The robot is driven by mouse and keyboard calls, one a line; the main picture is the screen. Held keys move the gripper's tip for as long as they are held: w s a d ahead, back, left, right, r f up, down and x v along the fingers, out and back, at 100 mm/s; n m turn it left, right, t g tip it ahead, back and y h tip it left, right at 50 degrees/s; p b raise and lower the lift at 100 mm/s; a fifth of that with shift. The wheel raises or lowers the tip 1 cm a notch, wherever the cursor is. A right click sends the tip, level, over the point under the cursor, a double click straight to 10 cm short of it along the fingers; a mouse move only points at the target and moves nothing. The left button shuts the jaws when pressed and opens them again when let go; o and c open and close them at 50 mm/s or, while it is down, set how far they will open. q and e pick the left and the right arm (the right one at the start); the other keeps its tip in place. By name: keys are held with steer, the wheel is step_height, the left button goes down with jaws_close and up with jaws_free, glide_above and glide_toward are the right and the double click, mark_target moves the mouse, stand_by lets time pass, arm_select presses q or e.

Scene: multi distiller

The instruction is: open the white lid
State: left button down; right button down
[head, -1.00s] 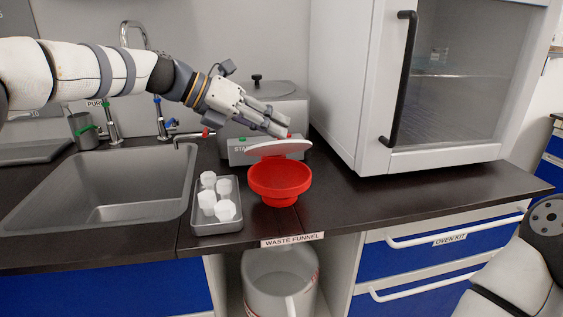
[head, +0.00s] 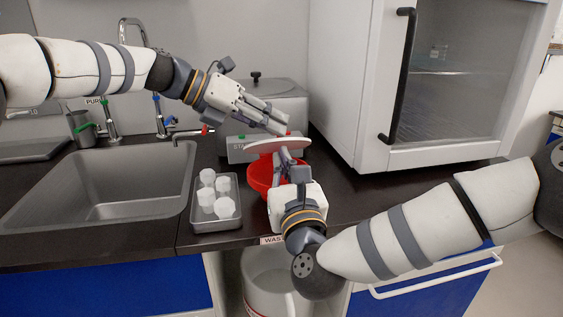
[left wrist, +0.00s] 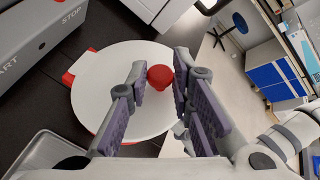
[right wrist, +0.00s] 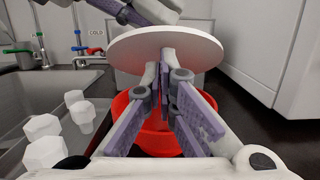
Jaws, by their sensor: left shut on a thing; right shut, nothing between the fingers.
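The white lid (head: 268,152) is a round disc with a red knob (left wrist: 160,76), held above the red funnel (head: 256,178) with a gap between them. My left gripper (head: 284,130) is shut on the lid's knob from above. The lid fills much of the left wrist view (left wrist: 108,100). My right gripper (head: 284,158) is shut and empty, its fingertips up at the lid's underside, above the funnel. In the right wrist view the lid (right wrist: 165,45) lies over these fingertips; I cannot tell whether they touch. My right gripper hides part of the funnel.
A grey tray (head: 228,226) with several white pieces stands left of the funnel, beside the sink (head: 100,185). A grey appliance (head: 290,100) is behind the lid. A large glass-door cabinet (head: 350,90) stands right. A white bucket (head: 262,275) is below the counter.

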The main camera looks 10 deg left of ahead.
steer(key=shift+w+a, duration=0.1)
steer(key=shift+w, duration=0.15)
steer(key=shift+r, duration=0.15)
